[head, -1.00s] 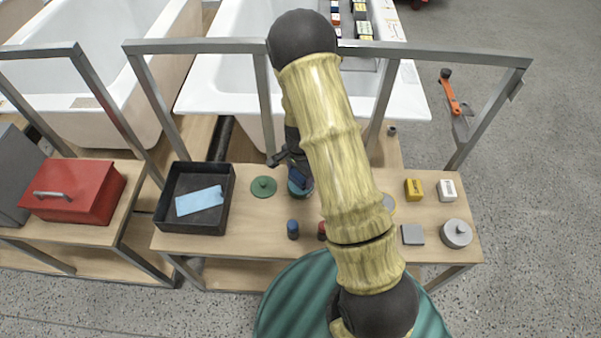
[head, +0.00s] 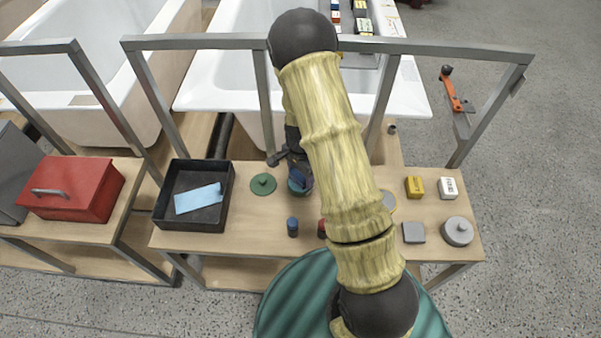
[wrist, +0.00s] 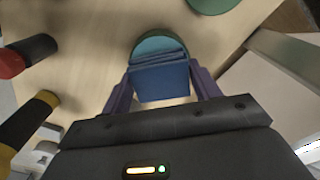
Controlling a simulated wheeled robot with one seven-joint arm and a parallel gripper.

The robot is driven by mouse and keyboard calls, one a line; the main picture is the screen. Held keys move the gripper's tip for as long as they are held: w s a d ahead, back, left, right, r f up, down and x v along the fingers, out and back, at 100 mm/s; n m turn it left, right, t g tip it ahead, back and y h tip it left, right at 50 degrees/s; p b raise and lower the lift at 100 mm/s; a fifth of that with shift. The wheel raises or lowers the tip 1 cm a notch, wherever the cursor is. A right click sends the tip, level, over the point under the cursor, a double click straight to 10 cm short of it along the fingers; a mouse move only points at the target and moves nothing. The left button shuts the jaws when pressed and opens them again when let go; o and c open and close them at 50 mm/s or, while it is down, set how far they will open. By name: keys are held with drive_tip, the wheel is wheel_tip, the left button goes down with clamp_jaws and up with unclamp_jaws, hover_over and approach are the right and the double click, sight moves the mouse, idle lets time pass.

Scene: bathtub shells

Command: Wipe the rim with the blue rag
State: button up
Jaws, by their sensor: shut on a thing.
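My gripper (wrist: 161,84) is shut on a folded blue rag (wrist: 160,82) in the wrist view. The rag's layers show between the two fingers, in front of a round teal dish (wrist: 158,45). Whether the rag touches the dish cannot be told. In the head view my gripper (head: 299,172) is low over the workbench, beside my arm, which hides part of it. The white bathtub shell (head: 413,90) stands behind the bench, with its rim on the far side of a grey metal rail.
The bench (head: 262,222) holds a black tray (head: 160,212) with a light blue flat piece (head: 198,198), a green lid (head: 263,184), a yellow block (head: 414,187) and a grey round lid (head: 458,231). A red toolbox (head: 75,190) is at left. The grey rail (head: 440,49) crosses before the tub.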

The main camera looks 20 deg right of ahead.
drive_tip(key=shift+s+f, duration=0.1)
drive_tip(key=shift+f, duration=0.45)
idle(1.6)
drive_tip(key=shift+r+p, duration=2.9)
drive_tip(key=shift+r, duration=0.7)
drive_tip(key=n, duration=0.3)
drive_tip(key=f+n+p, duration=0.1)
drive_tip(key=n, duration=0.5)
drive_tip(key=f+n+p, duration=0.1)
drive_tip(key=n, duration=0.2)
drive_tip(key=shift+f+n, duration=0.1)
drive_tip(key=shift+n, duration=0.2)
drive_tip(key=shift+f, duration=0.1)
